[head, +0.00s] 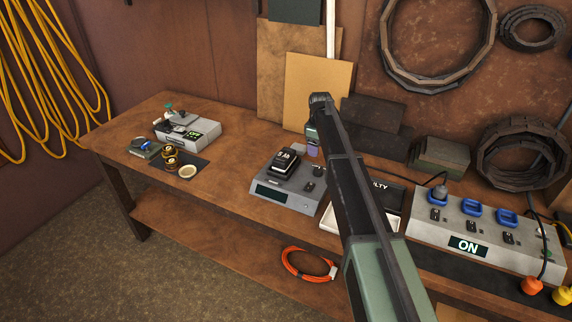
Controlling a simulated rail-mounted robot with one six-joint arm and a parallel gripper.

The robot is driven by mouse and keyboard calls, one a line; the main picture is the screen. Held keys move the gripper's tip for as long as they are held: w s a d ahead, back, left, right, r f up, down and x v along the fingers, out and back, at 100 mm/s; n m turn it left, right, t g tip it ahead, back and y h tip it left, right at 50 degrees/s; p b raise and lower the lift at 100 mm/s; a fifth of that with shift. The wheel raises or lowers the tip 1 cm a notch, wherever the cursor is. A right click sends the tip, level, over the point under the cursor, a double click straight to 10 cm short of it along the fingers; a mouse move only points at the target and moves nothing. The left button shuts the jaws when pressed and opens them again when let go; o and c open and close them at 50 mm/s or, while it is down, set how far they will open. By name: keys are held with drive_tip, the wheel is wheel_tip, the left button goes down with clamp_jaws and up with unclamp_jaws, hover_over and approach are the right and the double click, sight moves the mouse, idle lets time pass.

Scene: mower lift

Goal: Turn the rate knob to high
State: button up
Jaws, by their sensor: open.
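A grey charger box (276,203) stands on the workbench, with a dark display strip on its front face. A black battery (286,160) sits on its top. A small dark knob (318,171) shows at the charger's right side; its pointer setting is too small to read. My arm reaches in from the lower right. My gripper (312,150) hangs at its far end, just above and behind the knob in the picture. It appears apart from the knob and holds nothing that I can make out. The arm hides part of the bench right of the charger.
A white tray (338,217) with a partly hidden dark label lies right of the charger. A power strip (425,228) marked ON, with blue sockets, stands further right. A scale-like device (203,132) and rolls stand at left. Bare bench (228,180) lies between.

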sight(318, 169)
drive_tip(key=f+b, duration=0.7)
drive_tip(key=d+f+b, duration=0.1)
drive_tip(key=f+b, duration=0.3)
drive_tip(key=shift+s+d, duration=0.1)
drive_tip(key=shift+s, duration=0.2)
drive_tip(key=shift+r, duration=0.2)
drive_tip(key=c, duration=0.9)
